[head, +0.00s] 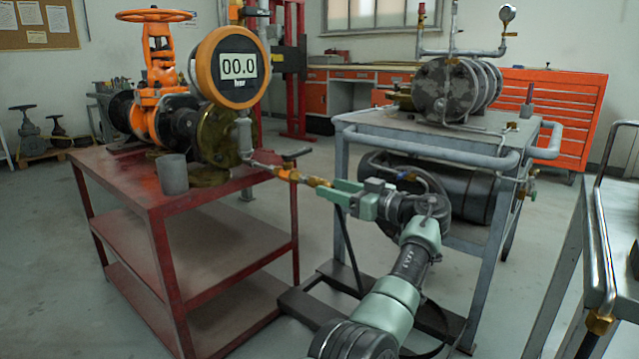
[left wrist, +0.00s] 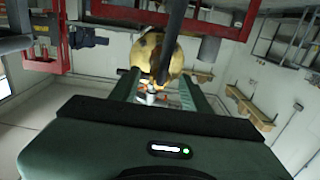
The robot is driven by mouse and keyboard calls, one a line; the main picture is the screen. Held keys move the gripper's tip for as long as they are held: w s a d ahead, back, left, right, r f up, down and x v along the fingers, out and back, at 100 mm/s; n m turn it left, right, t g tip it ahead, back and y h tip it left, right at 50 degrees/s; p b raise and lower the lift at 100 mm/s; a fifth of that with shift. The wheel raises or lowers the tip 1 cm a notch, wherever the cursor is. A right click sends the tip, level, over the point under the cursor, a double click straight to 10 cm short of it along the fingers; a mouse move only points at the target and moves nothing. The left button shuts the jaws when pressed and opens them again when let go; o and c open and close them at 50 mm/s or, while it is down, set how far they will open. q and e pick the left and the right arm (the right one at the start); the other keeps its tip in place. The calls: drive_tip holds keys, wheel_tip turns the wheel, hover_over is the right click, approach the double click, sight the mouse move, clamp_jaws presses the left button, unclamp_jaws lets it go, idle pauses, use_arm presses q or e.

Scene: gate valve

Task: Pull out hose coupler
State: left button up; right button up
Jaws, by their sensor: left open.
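A brass coupler (head: 316,181) sits at the end of a thin pipe line from the gate valve assembly, over the right edge of the red table (head: 190,195). My left gripper (head: 337,190), with pale green fingers, is open at the coupler's right end. In the head view I cannot tell whether the fingers touch it. In the left wrist view the fingers (left wrist: 157,88) stand apart, with small metal fittings (left wrist: 152,95) visible between them and a yellow-brown round flange (left wrist: 149,48) beyond. My right gripper is in neither view.
The orange gate valve (head: 158,85) and a round gauge (head: 232,68) reading 00.0 stand on the red table, beside a grey cup-like cylinder (head: 173,175). A grey metal cart (head: 440,150) stands behind my arm.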

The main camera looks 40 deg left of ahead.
use_arm(q)
drive_tip(key=shift+w+a+b, duration=0.2)
drive_tip(key=shift+a+b, duration=0.25)
drive_tip(key=shift+a, duration=1.65)
clamp_jaws()
drive_tip(key=shift+d, duration=0.15)
idle(1.0)
drive_tip(key=shift+s+d+b, duration=0.15)
drive_tip(key=shift+d+b, duration=0.1)
drive_tip(key=shift+d, duration=1.2)
drive_tip(key=shift+s+d+b, duration=0.1)
drive_tip(key=shift+d+b, duration=0.15)
drive_tip(key=shift+d, duration=1.15)
